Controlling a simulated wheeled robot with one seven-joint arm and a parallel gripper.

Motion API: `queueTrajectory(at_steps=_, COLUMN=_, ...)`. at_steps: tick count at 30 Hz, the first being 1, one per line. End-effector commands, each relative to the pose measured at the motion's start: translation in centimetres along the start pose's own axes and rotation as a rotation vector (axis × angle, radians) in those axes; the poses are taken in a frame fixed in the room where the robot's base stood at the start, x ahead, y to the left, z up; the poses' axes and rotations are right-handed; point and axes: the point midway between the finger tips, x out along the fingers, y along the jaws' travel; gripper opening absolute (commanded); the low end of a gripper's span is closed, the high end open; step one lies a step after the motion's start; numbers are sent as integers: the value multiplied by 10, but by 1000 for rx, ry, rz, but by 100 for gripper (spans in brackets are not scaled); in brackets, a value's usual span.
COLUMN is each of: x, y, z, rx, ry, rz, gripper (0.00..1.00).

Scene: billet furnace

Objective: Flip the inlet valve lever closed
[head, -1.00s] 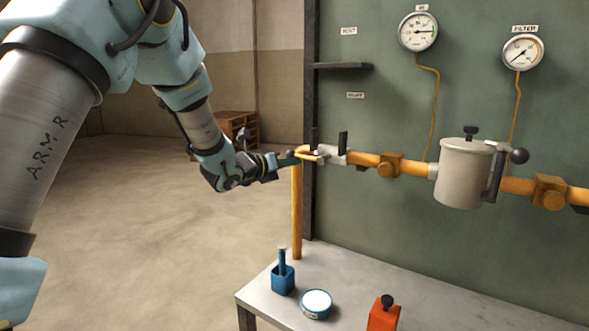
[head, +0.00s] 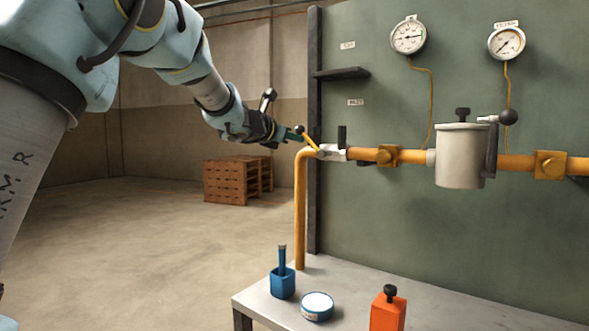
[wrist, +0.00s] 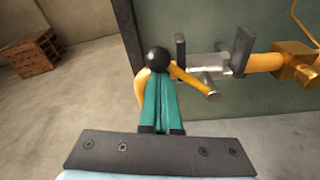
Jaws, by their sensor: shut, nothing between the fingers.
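The inlet valve (head: 331,152) is a silver body at the left end of the yellow pipe, near the panel's left edge. Its yellow lever (head: 311,143) slants up and left from the valve to a black ball knob (head: 299,130). My gripper (head: 291,133) has shut teal fingers with nothing between them, at the knob's left. In the wrist view the finger tips (wrist: 158,80) lie right at the knob (wrist: 158,60), seeming to touch it. The knob hides part of the tips. The lever (wrist: 195,81) runs from it toward the valve (wrist: 208,66).
Dark upright stops (wrist: 243,50) stand by the valve. A filter canister (head: 459,157) with a handle sits farther right on the pipe, below two gauges. The bench (head: 253,300) below holds a blue holder (head: 283,282), a round tin (head: 317,306) and an orange block (head: 388,313). Floor at left is open.

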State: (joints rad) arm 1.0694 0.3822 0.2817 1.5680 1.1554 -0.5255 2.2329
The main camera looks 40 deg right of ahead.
Motion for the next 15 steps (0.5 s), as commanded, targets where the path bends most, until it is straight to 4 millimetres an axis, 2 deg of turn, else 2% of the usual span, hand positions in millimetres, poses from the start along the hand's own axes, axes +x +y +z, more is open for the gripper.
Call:
queueTrajectory(at_steps=1, x=1, y=-5, z=-2, rx=46, ry=-8, rz=6, gripper=0)
queueTrajectory(at_steps=15, x=-5, y=-25, z=30, rx=475, ry=-6, rz=81, gripper=0)
